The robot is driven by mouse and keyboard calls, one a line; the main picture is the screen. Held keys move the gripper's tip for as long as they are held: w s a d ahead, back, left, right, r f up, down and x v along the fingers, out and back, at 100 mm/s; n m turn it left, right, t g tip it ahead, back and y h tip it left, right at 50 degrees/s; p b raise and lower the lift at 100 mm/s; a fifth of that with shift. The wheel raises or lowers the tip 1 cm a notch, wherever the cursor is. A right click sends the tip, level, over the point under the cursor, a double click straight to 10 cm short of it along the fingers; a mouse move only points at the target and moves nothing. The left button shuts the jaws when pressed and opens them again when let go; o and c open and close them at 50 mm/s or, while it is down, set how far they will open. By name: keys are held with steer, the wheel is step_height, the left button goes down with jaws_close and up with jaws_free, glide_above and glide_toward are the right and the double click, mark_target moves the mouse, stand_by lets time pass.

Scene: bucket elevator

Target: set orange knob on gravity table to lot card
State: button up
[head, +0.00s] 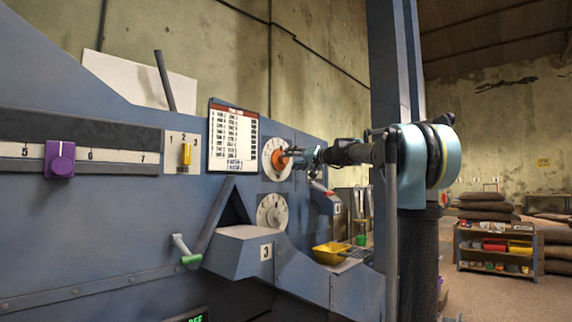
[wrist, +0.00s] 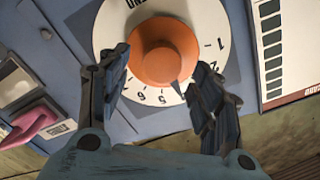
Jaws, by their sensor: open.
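The orange knob (wrist: 164,52) sits at the centre of a white numbered dial (wrist: 218,25) on the blue panel. In the head view the orange knob (head: 285,160) is partly covered by my gripper (head: 306,157). In the wrist view my gripper (wrist: 163,62) is open, one dark finger on each side of the knob. I cannot tell whether they touch it. A dark pointer at the knob's edge points to the lower right, and the right finger hides some numbers there. The lot card (head: 233,138), white with a red header, is left of the dial; its print is too small to read.
A second grey dial (head: 272,212) is below. A purple slider knob (head: 60,160), a yellow switch (head: 185,154) and a green-tipped lever (head: 187,254) are to the left. A yellow scoop (head: 330,253) lies below right. A pink lever (wrist: 32,125) is near the left finger.

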mark_target(286, 159)
steer(key=shift+x, duration=1.95)
steer(key=shift+s, duration=0.1)
steer(key=c, duration=1.1)
